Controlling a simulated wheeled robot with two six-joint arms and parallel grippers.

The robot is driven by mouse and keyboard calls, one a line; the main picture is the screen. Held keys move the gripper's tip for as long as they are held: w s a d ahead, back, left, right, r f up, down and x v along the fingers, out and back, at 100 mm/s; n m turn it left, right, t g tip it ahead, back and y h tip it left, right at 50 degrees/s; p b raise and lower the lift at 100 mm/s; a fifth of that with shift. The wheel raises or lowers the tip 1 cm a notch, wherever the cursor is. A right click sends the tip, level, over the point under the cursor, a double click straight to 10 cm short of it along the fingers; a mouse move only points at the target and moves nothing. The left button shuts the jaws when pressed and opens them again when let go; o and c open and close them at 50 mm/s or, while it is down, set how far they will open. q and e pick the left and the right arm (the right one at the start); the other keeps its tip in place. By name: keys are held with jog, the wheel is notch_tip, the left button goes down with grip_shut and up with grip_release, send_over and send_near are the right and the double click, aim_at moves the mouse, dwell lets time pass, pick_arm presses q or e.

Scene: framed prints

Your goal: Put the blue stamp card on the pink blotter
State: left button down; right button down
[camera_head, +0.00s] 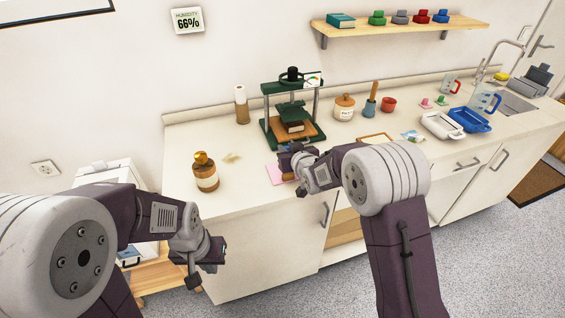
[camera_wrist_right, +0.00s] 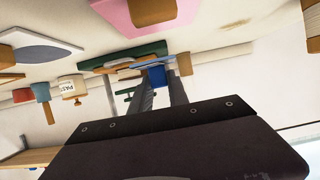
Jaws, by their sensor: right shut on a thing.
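The pink blotter (camera_head: 274,174) lies on the counter in front of the green press, partly hidden by my right gripper. In the right wrist view, the pink blotter (camera_wrist_right: 117,14) is at the top, with a brown block on or in front of it. My right gripper (camera_head: 290,168) is beside the blotter's right side, low over the counter. Its fingers (camera_wrist_right: 165,88) are shut on a small blue piece (camera_wrist_right: 157,75), apparently the blue stamp card, mostly hidden. My left gripper (camera_head: 205,268) hangs in front of the counter, away from the blotter; its jaw gap is unclear.
The green press (camera_head: 292,120) stands just behind the blotter. An amber bottle (camera_head: 205,172) is to the left. A lidded jar (camera_head: 344,107), red cup (camera_head: 388,104), white tray (camera_head: 440,126) and blue tray (camera_head: 470,120) are to the right. Counter between bottle and blotter is mostly clear.

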jog(key=shift+w+a+f, duration=0.15)
jog(key=shift+a+f, duration=0.1)
jog(key=shift+a, duration=0.2)
jog(key=shift+w+a+f, duration=0.1)
jog(key=shift+a+f, duration=0.1)
jog(key=shift+a, duration=0.2)
notch_tip(320, 180, down, 4)
jog(key=shift+r, duration=0.1)
jog(key=shift+f+b, duration=0.25)
jog(key=shift+b, duration=0.1)
jog(key=c, duration=1.3)
grip_release()
